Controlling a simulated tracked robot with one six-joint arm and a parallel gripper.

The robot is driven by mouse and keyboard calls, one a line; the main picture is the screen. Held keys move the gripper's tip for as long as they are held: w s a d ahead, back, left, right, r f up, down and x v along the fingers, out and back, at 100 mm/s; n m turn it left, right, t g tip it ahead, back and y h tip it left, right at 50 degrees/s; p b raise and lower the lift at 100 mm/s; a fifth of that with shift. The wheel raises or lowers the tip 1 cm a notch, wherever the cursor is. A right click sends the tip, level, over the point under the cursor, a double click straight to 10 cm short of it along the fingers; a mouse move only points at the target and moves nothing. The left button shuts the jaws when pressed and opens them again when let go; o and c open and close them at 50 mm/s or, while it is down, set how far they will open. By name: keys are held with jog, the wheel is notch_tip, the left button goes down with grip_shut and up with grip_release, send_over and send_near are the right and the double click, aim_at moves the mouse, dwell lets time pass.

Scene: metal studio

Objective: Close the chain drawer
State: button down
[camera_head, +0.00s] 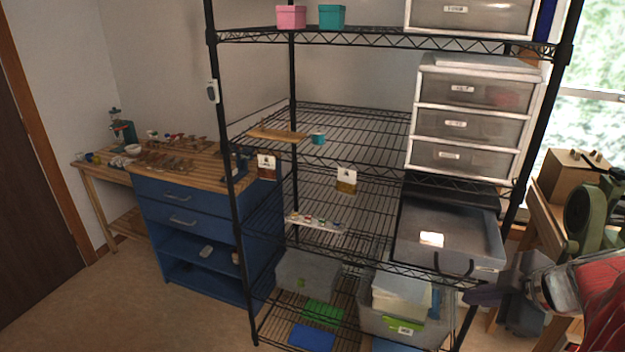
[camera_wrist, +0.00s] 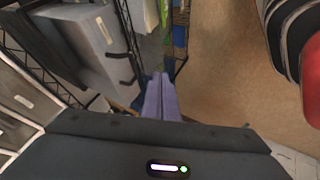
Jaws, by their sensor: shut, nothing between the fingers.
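A white-framed unit with three grey translucent drawers stands on the rack's right side: upper (camera_head: 485,91), middle (camera_head: 440,122) and lower (camera_head: 430,154). Another such drawer (camera_head: 500,18) is on the top shelf. Their labels are too small to read, so I cannot tell which is the chain drawer. The three stacked fronts look about flush. Part of the white-framed unit shows at the left of the wrist view (camera_wrist: 14,128). My gripper (camera_head: 470,296) is low at the right, in front of the rack and below the drawers. Its purple-grey fingers (camera_wrist: 160,82) are together and empty.
A grey case (camera_head: 480,225) with a black handle sits below the drawers, close to my gripper. Bins (camera_head: 415,325) fill the bottom shelf. The black rack post (camera_head: 540,110) stands right of the drawers. A green machine (camera_head: 590,215) and cardboard box (camera_head: 568,175) are at right.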

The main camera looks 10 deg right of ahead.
jog(key=w+d+f, duration=0.2)
jog(key=w+f, duration=0.1)
jog(key=w, duration=0.3)
jog(key=shift+w, duration=0.3)
jog(key=shift+f, duration=0.1)
